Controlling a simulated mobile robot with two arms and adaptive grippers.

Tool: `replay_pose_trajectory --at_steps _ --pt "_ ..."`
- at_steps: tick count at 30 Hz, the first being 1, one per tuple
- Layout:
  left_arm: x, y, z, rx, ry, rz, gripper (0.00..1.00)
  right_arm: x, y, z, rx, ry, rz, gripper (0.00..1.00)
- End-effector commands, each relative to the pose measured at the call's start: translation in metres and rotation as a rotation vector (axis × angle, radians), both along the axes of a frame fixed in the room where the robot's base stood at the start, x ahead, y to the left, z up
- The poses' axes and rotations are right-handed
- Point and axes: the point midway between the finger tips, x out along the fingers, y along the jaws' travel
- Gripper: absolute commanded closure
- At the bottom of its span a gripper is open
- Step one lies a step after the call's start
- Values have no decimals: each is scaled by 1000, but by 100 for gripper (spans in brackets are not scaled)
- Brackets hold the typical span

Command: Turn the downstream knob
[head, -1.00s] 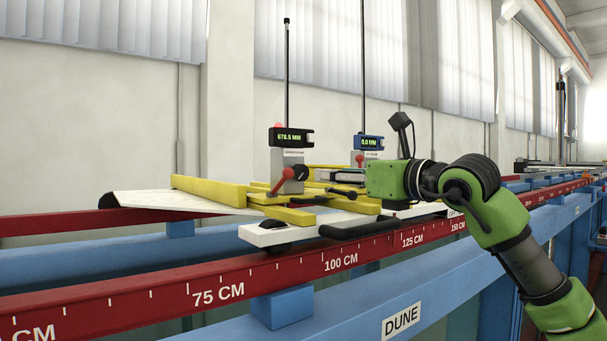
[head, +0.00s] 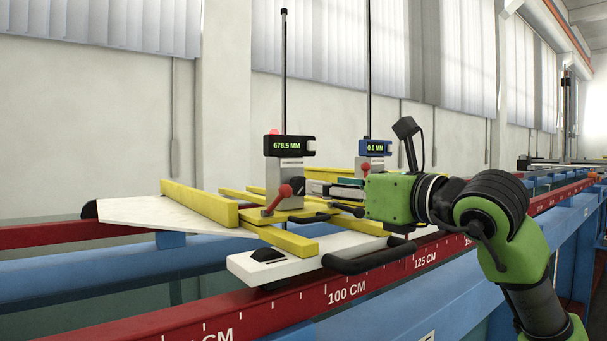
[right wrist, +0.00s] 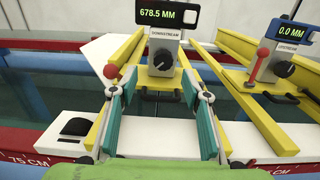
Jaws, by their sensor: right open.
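The downstream knob (right wrist: 163,60) is a round black knob on the grey downstream gauge body (right wrist: 160,44), below a display reading 678.5 MM. In the head view the knob (head: 297,186) shows beside the same gauge (head: 286,172). My right gripper (right wrist: 160,98) is open and empty in the right wrist view. Its teal-padded fingers are spread left and right, and the knob shows between and beyond them, apparently untouched. In the head view my right gripper (head: 322,188) reaches in from the right, just right of the knob. My left gripper is not in view.
A red-ball lever (right wrist: 110,71) stands left of the knob. The upstream gauge (right wrist: 276,66), reading 0.0 MM, is to the right. Yellow bars (head: 200,203) and a white carriage plate (head: 270,263) with a black handle (head: 368,254) sit over red rails (head: 270,302).

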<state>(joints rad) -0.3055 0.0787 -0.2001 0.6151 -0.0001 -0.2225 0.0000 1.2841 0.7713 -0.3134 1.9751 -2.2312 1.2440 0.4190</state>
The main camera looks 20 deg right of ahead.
Motion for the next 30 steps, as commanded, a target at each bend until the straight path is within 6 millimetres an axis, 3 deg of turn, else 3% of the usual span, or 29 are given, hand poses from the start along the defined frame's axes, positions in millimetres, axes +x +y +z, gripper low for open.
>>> replay_pose_trajectory --at_steps 3,5,8,12,17,26,30 --pt "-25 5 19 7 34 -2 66 26 10 4 1 8 3 57" --pt "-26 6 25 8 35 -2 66 38 14 3 0 8 1 57" --pt "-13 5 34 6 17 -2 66 56 21 4 1 6 1 57" --pt "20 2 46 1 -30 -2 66 74 27 3 1 4 1 57" --pt "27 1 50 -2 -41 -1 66 83 30 1 0 3 0 57" --pt "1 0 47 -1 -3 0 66 85 31 -1 -1 3 0 57" --pt "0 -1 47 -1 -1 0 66 85 31 0 -1 2 -1 93"
